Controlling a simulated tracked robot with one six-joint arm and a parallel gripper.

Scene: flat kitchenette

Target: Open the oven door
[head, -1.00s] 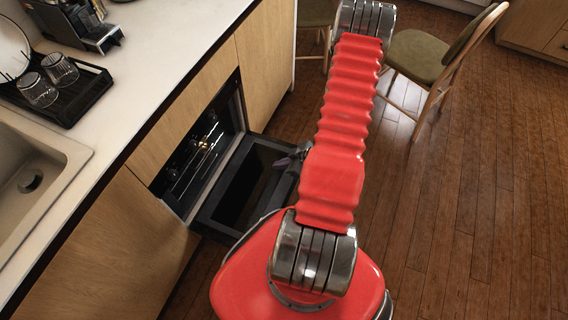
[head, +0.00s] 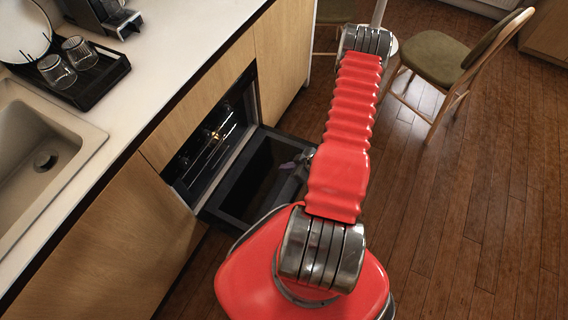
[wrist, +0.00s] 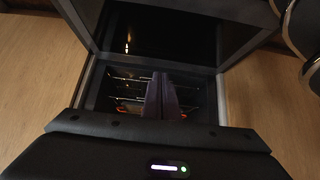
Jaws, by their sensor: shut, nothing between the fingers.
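The oven (head: 213,135) is built into the wooden cabinet front, and its rack and glowing interior show. Its dark door (head: 232,203) is folded far down, out over the floor, so the oven stands open. My gripper (head: 288,165) is over the door, partly hidden behind my red arm. In the wrist view, my gripper's closed fingers (wrist: 160,78) are in front of the open oven interior (wrist: 128,88), with nothing between them. The door (wrist: 205,42) fills the top of that view. I cannot tell whether the fingers touch the door.
A counter (head: 170,45) runs along the left above the oven, with a sink (head: 45,145) and a black tray (head: 107,82) holding glasses. A chair (head: 440,62) stands at the back right. The wooden floor (head: 480,200) on the right is clear.

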